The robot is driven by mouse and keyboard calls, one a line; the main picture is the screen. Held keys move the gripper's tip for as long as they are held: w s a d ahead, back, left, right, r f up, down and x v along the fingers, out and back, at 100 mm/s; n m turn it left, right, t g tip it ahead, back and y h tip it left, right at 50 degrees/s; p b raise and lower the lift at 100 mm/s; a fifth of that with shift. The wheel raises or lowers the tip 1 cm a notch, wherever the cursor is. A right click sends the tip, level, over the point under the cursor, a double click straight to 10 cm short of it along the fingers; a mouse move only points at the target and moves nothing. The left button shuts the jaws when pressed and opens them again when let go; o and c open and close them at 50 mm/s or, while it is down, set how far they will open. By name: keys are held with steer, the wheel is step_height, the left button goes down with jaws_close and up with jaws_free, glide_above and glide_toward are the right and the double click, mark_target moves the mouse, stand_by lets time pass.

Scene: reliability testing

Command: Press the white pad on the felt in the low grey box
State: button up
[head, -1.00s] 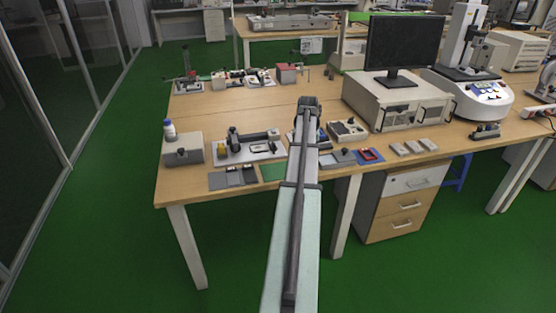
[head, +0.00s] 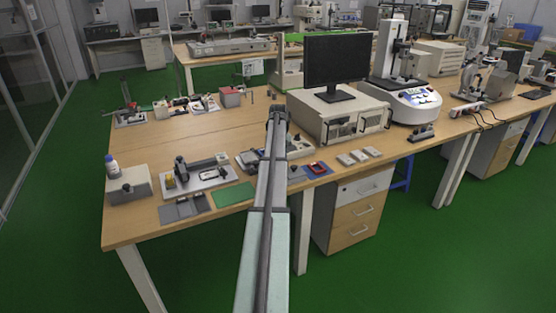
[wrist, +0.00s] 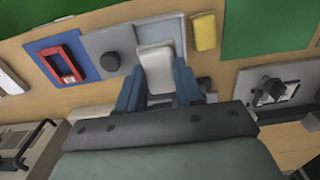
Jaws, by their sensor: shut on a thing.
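My gripper (wrist: 158,80) has two blue fingers, shut on the white pad (wrist: 155,62) in the wrist view. The pad sticks out beyond the fingertips over a flat grey piece (wrist: 128,38), which has a dark round part (wrist: 110,62) to the left of the pad. I cannot tell whether this piece is the low grey box, nor whether the pad touches it. No felt can be made out with certainty. In the head view my arm reaches over the table and hides its fingers and the pad.
A red frame on a blue mat (wrist: 38,47) lies left of the grey piece, a yellow block (wrist: 203,32) right of it, and a green mat (wrist: 268,28) farther right. In the head view, a monitor (head: 338,60) stands on a bench unit beyond my arm. Bare tabletop (head: 190,133) lies left.

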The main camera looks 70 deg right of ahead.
steer(key=shift+f, duration=0.1)
steer(key=shift+f, duration=2.9)
steer(key=shift+f, duration=0.55)
stand_by(0.4)
steer(key=shift+r, duration=3.55)
